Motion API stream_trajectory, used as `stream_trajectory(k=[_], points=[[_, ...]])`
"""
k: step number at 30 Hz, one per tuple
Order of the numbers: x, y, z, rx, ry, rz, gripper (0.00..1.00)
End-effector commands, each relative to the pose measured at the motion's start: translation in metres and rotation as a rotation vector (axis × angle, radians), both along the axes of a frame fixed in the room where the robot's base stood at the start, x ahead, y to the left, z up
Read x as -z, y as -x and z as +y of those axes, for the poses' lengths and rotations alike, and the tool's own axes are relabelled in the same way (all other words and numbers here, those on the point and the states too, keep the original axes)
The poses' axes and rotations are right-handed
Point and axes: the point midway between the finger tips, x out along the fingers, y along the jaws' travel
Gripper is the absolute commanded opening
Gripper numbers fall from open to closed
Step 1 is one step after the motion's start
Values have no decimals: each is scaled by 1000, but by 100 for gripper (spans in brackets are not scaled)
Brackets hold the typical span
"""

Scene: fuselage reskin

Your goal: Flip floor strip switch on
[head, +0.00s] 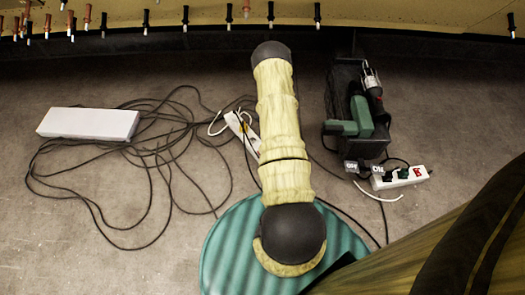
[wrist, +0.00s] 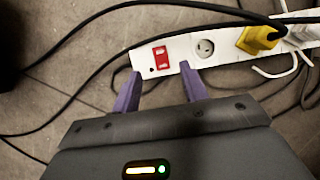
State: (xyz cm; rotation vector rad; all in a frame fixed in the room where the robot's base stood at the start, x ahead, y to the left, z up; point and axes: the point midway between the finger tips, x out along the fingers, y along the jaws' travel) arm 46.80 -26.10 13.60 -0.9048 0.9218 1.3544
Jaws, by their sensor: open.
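In the wrist view, a white floor power strip (wrist: 225,43) runs from the middle to the upper right. Its red rocker switch (wrist: 160,57) is near its left end, beside an empty round socket (wrist: 203,48) and a yellow plug (wrist: 258,38). I cannot tell the rocker's position. My gripper (wrist: 159,71) is open and empty, its purple fingers apart at the strip's near edge, with the switch just beyond the gap between them. Contact is unclear. In the head view, this strip (head: 236,123) is partly hidden by my arm, which also hides my gripper.
A second white strip (head: 403,177) with a red switch and dark plugs lies right, near a black tool carrier (head: 343,88) with green parts. A white box (head: 88,122) lies left among looped black cables (head: 160,150). A panel edge with hanging pins (head: 150,12) crosses the top.

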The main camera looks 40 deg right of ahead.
Motion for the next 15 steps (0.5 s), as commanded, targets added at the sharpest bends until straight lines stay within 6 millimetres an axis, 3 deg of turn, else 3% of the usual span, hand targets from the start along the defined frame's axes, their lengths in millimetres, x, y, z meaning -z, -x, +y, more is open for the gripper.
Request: stream_trajectory(k=[1, 6, 15], points=[[14, 0, 4, -1, 0, 1, 44], [40, 0, 15, 0, -1, 1, 44], [57, -1, 23, -1, 1, -1, 44]])
